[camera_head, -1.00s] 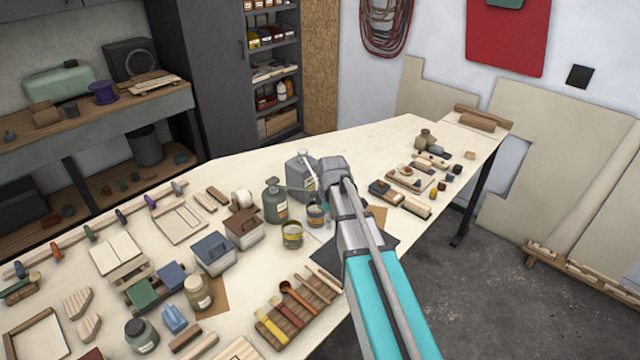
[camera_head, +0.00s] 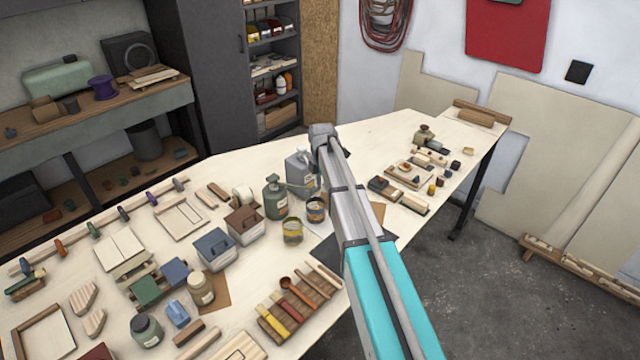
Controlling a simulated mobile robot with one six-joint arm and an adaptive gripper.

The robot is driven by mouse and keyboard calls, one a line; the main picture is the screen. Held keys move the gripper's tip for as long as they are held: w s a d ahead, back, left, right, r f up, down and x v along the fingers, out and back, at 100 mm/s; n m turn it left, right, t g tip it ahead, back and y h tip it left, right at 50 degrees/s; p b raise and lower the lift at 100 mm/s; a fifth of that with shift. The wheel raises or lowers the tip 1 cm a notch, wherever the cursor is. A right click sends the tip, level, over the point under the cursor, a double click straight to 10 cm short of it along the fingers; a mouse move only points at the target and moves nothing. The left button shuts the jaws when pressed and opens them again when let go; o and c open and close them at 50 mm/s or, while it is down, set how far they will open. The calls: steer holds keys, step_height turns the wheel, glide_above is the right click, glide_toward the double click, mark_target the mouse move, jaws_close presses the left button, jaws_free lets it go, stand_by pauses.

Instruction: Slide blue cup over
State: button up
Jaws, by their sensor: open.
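A small round cup with a blue band (camera_head: 315,211) stands on the pale plywood worktop, just left of my arm. Some yellow shows on it too. A similar cup with a yellow band (camera_head: 292,231) stands in front of it, to its lower left. My arm reaches up from the bottom right, and its wrist end is above the worktop, beyond the blue-banded cup. My gripper's fingers are not visible; the wrist and arm hide whatever is below them.
A green pump bottle (camera_head: 275,198) and a grey can (camera_head: 300,173) stand close behind the cups. Lidded boxes (camera_head: 243,224) are to the left. A dark mat (camera_head: 374,243) lies partly under my arm. Bare worktop (camera_head: 375,135) shows at the back.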

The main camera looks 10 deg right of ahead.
mark_target(321, 221)
steer(key=shift+f, duration=0.2)
step_height(321, 221, down, 13)
steer(key=b, duration=1.3)
steer(key=shift+f+b, duration=0.2)
steer(key=shift+b, duration=0.2)
jaws_close()
stand_by(0.5)
